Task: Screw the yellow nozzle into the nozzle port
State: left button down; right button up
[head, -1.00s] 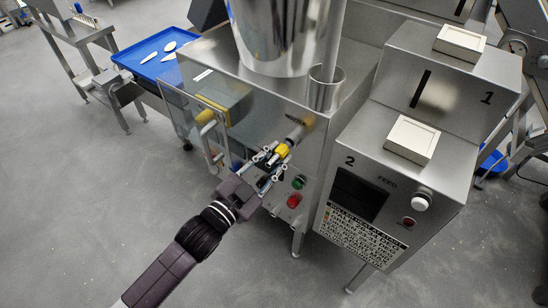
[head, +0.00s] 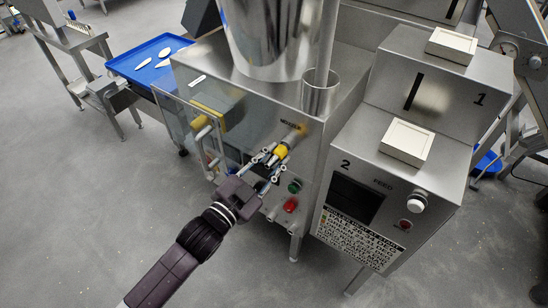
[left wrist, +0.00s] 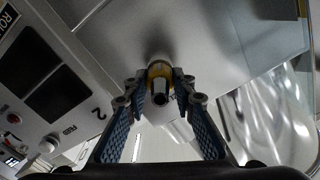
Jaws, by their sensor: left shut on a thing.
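The yellow nozzle (head: 281,152) is held at the front of the machine, with its silver end toward my gripper. My left gripper (head: 270,164) is shut on it. In the left wrist view the yellow band (left wrist: 159,70) and the dark open end of the nozzle show between the fingers (left wrist: 160,95). The nozzle port (head: 293,137) is the metal tube on the machine's front, just beyond the nozzle and in line with it. The nozzle appears to meet the port, but whether its thread is engaged cannot be told. My right gripper is not in view.
A green button (head: 295,186) and a red button (head: 290,204) sit just below and right of my gripper. A clear guard with a yellow roller part (head: 203,121) is to the left. The control box (head: 395,185) stands at the right. A blue tray (head: 140,68) lies behind.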

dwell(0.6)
pick_arm(q)
jog(key=c, duration=1.5)
grip_release()
jog(key=shift+w, duration=0.1)
jog(key=shift+c, duration=0.2)
jog(key=shift+o, duration=0.4)
jog(key=shift+o, duration=0.8)
